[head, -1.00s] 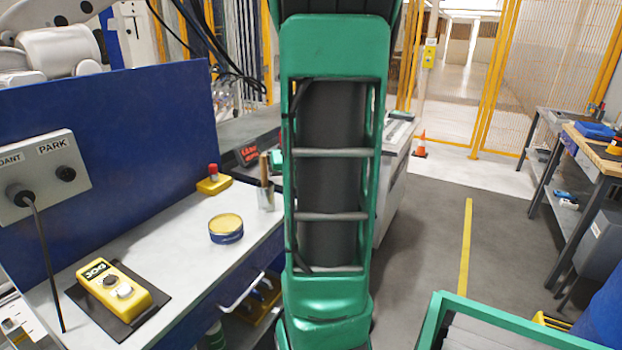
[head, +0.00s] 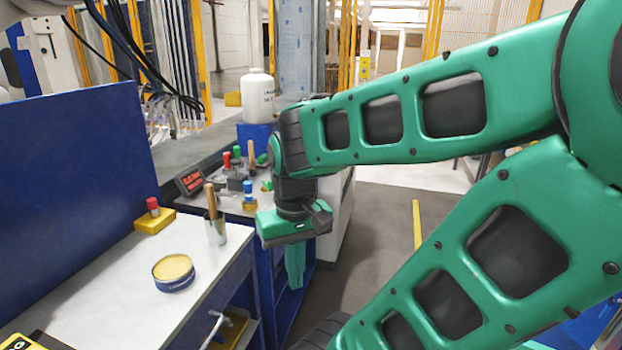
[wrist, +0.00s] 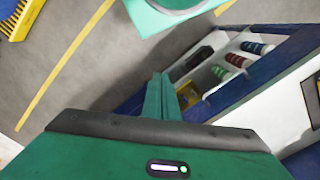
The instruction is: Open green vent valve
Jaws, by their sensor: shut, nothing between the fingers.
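A green-topped valve knob (head: 237,152) stands among small fittings on the far grey bench in the head view. A red-topped one (head: 227,161) and a blue-topped one (head: 248,187) stand beside it. Another small green and yellow item (head: 267,187) shows close to my wrist, partly hidden, and I cannot tell what it is. My gripper (head: 294,283) points down at the bench's right edge, to the right of and nearer than the fittings, apart from them. In the wrist view its green fingers (wrist: 161,92) are together and empty. No valve shows in the wrist view.
On the white bench stand a yellow tin (head: 173,272), a cup with a wooden-handled tool (head: 216,228) and a yellow box with a red button (head: 154,216). A red-lit display (head: 189,181) and a white bottle (head: 258,97) stand farther back. Open floor (head: 385,215) lies right.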

